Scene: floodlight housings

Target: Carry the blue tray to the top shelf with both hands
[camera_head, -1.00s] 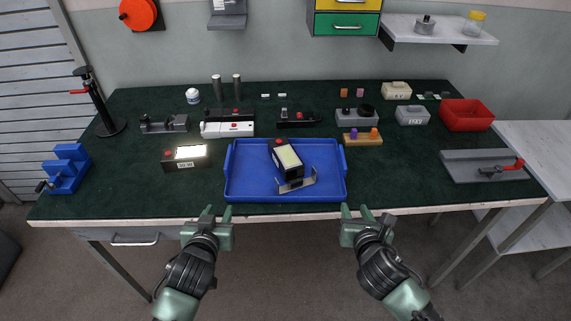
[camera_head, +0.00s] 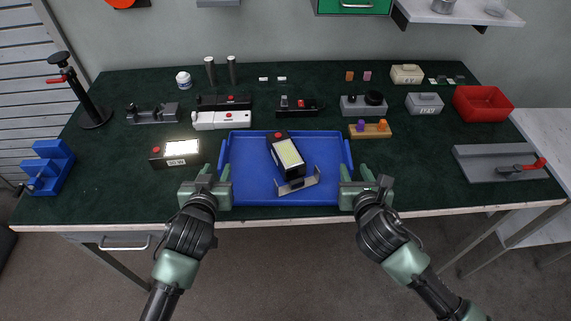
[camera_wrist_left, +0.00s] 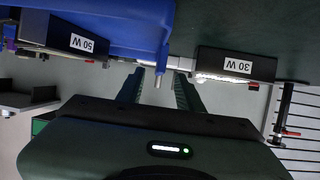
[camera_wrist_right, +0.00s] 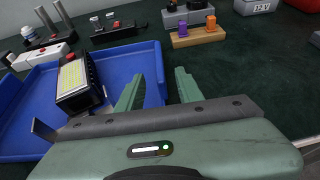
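The blue tray (camera_head: 240,182) lies flat near the front edge of the green table. It holds a black box with a pale lit face (camera_head: 288,153) and a bent metal bracket (camera_head: 297,185). My left gripper (camera_head: 215,172) is open at the tray's left side; its fingers point at the handle there, which shows between them in the left wrist view (camera_wrist_left: 160,65). My right gripper (camera_head: 355,172) is open at the tray's right side, with the tray's right edge (camera_wrist_right: 160,62) between its fingers in the right wrist view. Contact with the tray cannot be told.
A white wall shelf (camera_head: 465,12) with containers is at the upper right. A pale side unit (camera_head: 545,130) stands right of the table. A lamp box (camera_head: 175,152) lies close left of the tray. A wooden block (camera_head: 370,131) sits just right of it. A red bin (camera_head: 482,103) is farther right.

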